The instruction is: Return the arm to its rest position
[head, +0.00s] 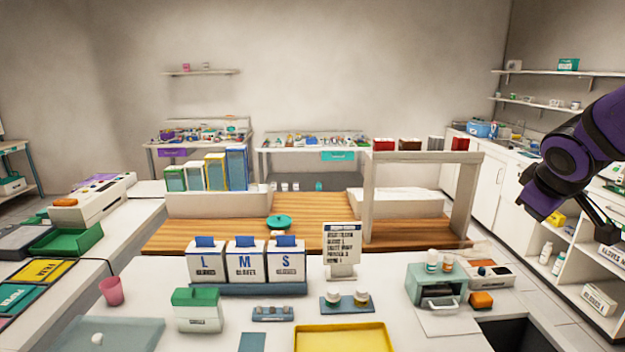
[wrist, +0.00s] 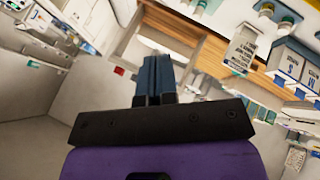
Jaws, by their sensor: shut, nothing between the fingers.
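My arm (head: 585,150) is purple and black and comes in from the right edge of the head view. It is raised above the right side of the counter, in front of the shelves. My gripper (head: 612,236) is partly cut off or hard to make out at the right edge there. In the wrist view my gripper (wrist: 155,75) shows its two dark fingers pressed together with nothing between them. It is in free air and touches nothing that I can see.
The white counter holds glove boxes (head: 246,261), a sign (head: 342,246), a yellow tray (head: 342,339) and a green-grey device (head: 436,284). A white frame (head: 468,200) stands on the wooden top. An open shelf unit (head: 575,268) stands right, near my arm.

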